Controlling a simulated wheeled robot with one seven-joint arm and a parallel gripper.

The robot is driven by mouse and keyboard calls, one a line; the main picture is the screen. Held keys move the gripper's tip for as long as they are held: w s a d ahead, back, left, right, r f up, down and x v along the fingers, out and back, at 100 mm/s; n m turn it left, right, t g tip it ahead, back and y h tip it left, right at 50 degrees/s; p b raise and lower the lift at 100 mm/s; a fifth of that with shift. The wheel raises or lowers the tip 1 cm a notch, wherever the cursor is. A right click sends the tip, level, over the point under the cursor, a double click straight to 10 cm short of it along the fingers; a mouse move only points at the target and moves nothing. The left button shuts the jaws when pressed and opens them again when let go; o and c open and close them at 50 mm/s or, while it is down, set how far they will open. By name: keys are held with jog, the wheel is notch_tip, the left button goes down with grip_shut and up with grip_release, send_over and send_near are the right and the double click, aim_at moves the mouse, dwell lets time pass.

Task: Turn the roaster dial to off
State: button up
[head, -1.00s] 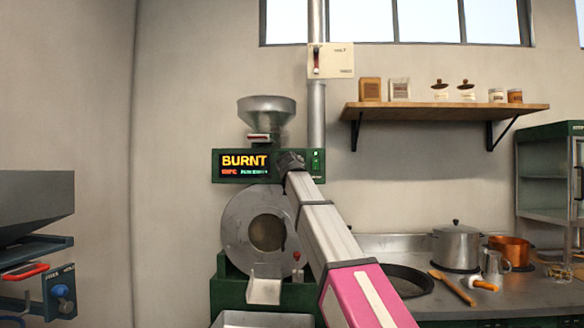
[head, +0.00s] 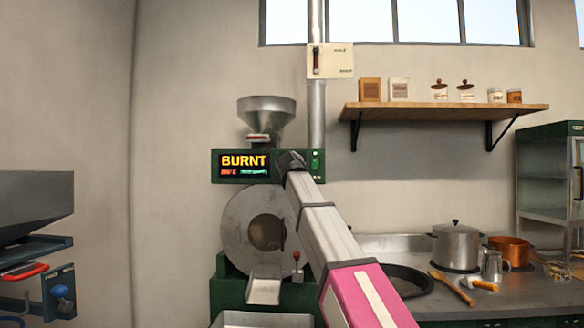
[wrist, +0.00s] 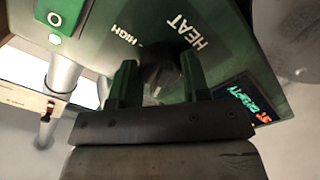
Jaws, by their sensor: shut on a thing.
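The roaster (head: 236,235) stands against the wall, with a round drum front and a green control panel (head: 217,178). Its screen (head: 244,162) reads BURNT in yellow, with small red and green text below. In the wrist view the dark dial (wrist: 160,72) sits on the green panel, near the words HEAT and HIGH. My gripper (wrist: 160,80) has its two green fingers on either side of the dial and is shut on it. In the head view my gripper (head: 290,160) covers the dial. I cannot tell the dial's exact setting.
A metal hopper (head: 266,112) sits on top of the roaster, beside a vertical pipe (head: 317,110). A counter with a pot (head: 456,245) and a copper pan (head: 513,248) is at the right, below a wooden shelf (head: 440,112). Another machine (head: 35,205) stands at the left edge.

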jog(key=n, duration=1.3)
jog(key=shift+r, duration=0.1)
jog(key=shift+n, duration=0.4)
jog(key=o, duration=0.9)
jog(key=shift+s, duration=0.15)
jog(key=s, duration=1)
jog(key=shift+s+a, duration=0.25)
jog(key=shift+s, duration=0.05)
